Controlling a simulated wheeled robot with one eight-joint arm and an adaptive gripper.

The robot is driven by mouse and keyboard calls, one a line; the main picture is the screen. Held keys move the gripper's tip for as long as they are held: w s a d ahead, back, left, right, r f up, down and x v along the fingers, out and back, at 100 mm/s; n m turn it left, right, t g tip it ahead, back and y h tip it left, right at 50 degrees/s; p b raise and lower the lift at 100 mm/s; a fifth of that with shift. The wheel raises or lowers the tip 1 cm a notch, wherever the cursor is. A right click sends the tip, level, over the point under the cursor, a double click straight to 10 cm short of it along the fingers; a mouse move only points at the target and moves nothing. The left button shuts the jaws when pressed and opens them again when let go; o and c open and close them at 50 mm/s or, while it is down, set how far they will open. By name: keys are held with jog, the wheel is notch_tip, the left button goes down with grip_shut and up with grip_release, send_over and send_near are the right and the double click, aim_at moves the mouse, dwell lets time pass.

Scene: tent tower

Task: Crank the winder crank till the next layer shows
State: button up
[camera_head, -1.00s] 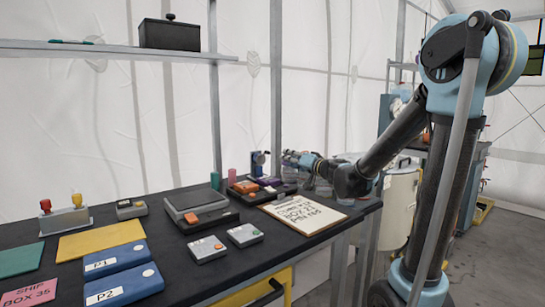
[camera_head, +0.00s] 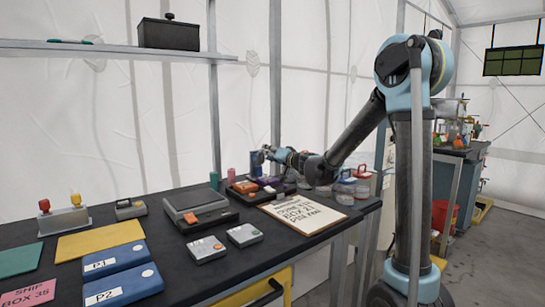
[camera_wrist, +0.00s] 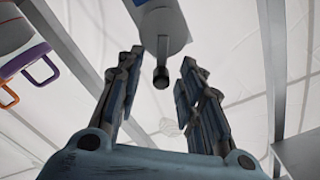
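My gripper (camera_wrist: 161,62) is open in the wrist view, with one finger on each side of a dark crank knob (camera_wrist: 161,77). The knob hangs on a short grey stem from a pale grey-blue winder body (camera_wrist: 163,27) at the top of that view. Gaps show between the knob and both fingers. In the head view my gripper (camera_head: 268,153) is small at the far end of the bench, close against the winder (camera_head: 256,164), which it partly hides. No layer can be made out in either view.
The dark bench (camera_head: 180,248) holds a clipboard (camera_head: 308,214), a grey device with an orange block (camera_head: 200,208), blue boxes and a yellow mat (camera_head: 100,238). Clear lidded jars (camera_head: 345,187) stand near my forearm. Purple and orange handles (camera_wrist: 30,65) show at left in the wrist view.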

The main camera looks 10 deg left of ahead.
jog(key=shift+a, duration=0.1)
grip_shut()
jog(key=f+m, duration=0.1)
jog(key=m, duration=0.3)
jog(key=w+d+f+m, duration=0.1)
jog(key=m, duration=0.3)
jog(key=f+m, duration=0.1)
jog(key=m, duration=0.4)
jog(key=shift+w+d+f, duration=0.2)
jog(key=shift+w+f, duration=0.15)
jog(key=shift+f, duration=0.05)
jog(key=shift+s+a+f+m, duration=0.1)
jog(key=shift+f+m, duration=0.25)
jog(key=shift+m, duration=0.8)
jog(key=shift+s+a+f+m, duration=0.1)
jog(key=shift+f+m, duration=0.25)
jog(key=shift+m, duration=0.8)
jog(key=shift+d, duration=0.1)
